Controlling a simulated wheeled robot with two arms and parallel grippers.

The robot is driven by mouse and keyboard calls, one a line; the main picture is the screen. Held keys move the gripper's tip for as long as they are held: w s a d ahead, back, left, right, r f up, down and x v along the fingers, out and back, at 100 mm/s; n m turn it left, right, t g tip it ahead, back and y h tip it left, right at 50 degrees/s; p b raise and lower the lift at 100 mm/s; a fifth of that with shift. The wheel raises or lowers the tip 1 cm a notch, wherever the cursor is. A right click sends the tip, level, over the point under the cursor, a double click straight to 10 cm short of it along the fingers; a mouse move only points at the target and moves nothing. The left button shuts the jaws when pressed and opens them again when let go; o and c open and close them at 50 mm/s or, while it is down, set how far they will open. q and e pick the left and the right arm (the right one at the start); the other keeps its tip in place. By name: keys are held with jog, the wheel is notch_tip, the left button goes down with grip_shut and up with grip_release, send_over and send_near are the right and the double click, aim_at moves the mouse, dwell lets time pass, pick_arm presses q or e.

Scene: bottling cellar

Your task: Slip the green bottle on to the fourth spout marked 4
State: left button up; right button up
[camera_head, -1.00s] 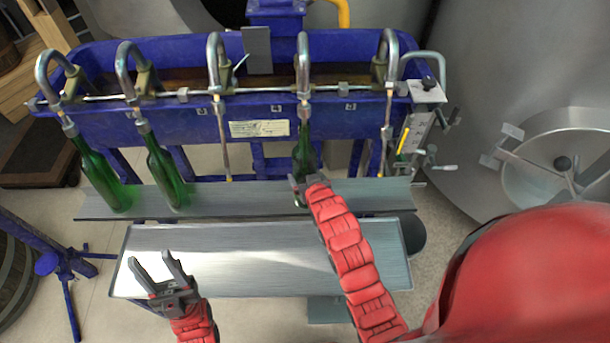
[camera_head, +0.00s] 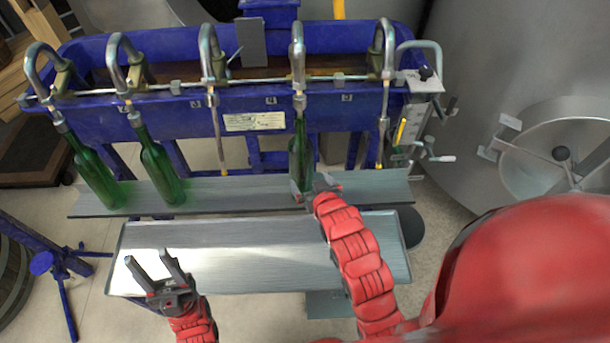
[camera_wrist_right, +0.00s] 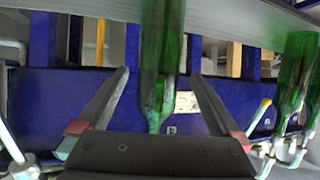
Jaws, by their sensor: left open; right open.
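The green bottle (camera_head: 300,150) is upright under the fourth spout (camera_head: 298,65), beside the label 4. Its mouth is at the spout's lower end and the tube appears to run into the neck. Its base is at the metal shelf; my right gripper partly hides it. My right gripper (camera_head: 315,184) is open at the bottle's lower part. In the right wrist view the bottle (camera_wrist_right: 161,50) shows between the spread fingers (camera_wrist_right: 160,75), with a gap on each side. My left gripper (camera_head: 148,256) is open and empty over the front metal tray.
Two more green bottles (camera_head: 95,172) (camera_head: 162,170) hang tilted on the first and second spouts, bases on the shelf (camera_head: 235,190). The third spout (camera_head: 208,60) and fifth spout (camera_head: 386,60) are free. The front tray (camera_head: 250,260) is bare. A steel tank (camera_head: 520,60) stands at right.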

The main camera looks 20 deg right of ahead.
jog(key=p+v, duration=0.8)
jog(key=p, duration=0.1)
jog(key=shift+s+r, duration=0.2)
jog(key=shift+s, duration=0.15)
